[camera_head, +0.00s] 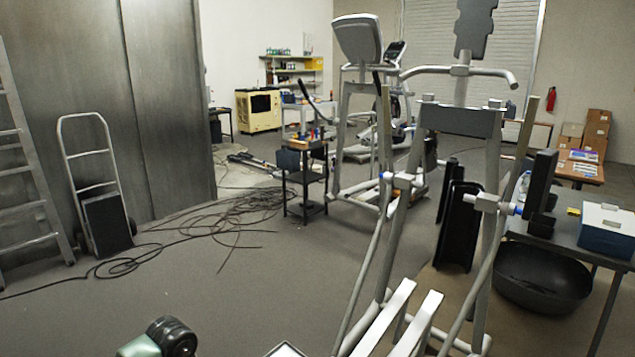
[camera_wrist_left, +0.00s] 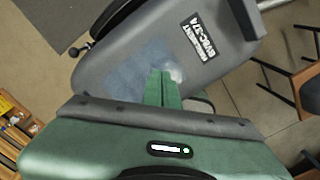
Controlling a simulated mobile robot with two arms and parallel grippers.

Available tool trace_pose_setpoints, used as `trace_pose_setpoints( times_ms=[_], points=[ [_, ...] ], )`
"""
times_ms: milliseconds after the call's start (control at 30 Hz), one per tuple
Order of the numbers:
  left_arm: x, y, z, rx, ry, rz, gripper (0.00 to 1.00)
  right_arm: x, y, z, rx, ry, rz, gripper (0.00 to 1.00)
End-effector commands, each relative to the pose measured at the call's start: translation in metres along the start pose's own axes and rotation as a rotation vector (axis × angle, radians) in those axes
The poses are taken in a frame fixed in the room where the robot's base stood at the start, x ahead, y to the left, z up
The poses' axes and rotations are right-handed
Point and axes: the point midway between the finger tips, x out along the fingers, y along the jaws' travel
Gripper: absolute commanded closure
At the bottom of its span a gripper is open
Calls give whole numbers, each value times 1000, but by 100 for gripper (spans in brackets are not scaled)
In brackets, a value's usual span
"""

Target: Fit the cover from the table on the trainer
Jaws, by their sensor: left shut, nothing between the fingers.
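The trainer (camera_head: 385,240) is a tall grey tubular frame with pale bars low at the front, standing right of centre in the head view. The table (camera_head: 568,232) stands at the right edge, partly behind the frame. A blue box with a whitish top (camera_head: 607,232) is on it; I cannot tell which item is the cover. My left gripper (camera_wrist_left: 165,74) is shut and empty in the left wrist view. Its green fingers overlap a grey labelled housing (camera_wrist_left: 215,45); I cannot tell whether they touch or what it belongs to. My right gripper is not in view.
A black basin (camera_head: 543,285) sits under the table. A small dark shelf stand (camera_head: 306,182) is left of the trainer. Cables (camera_head: 205,222) lie on the floor; a hand truck (camera_head: 92,180) and ladder (camera_head: 28,170) stand left. Open floor lies centre left.

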Motion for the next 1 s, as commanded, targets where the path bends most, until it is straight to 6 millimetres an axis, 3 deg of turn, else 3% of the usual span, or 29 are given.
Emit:
trace_pose_setpoints(
  times_ms=[1000],
  points=[
    [43,0,0,0,1,0,100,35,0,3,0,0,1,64]
  ],
)
